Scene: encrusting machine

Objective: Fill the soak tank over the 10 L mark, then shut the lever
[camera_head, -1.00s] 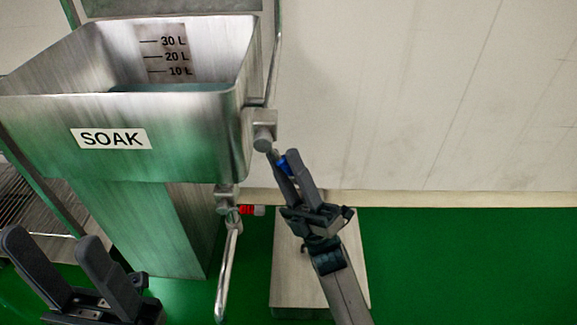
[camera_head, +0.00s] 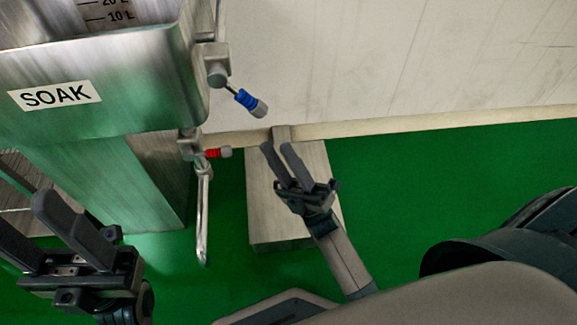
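The metal tank (camera_head: 150,75) labelled SOAK (camera_head: 55,95) is at the left, its top cut off by the frame. Its 10 L mark (camera_head: 120,17) shows on the inner back wall; I cannot clearly tell the water level. A blue-gripped lever (camera_head: 250,102) on the upper valve (camera_head: 217,75) slants down to the right. A red-gripped lever (camera_head: 217,153) points right on the lower valve (camera_head: 190,147). My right gripper (camera_head: 278,147) is open and empty, below and apart from the blue lever. My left gripper (camera_head: 20,205) is open and empty at the lower left.
A bent metal pipe (camera_head: 204,215) hangs below the lower valve. A pale metal box (camera_head: 262,220) stands on the green floor (camera_head: 440,190) behind my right gripper. A pale wall (camera_head: 400,65) is behind. Floor to the right is clear beyond my body.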

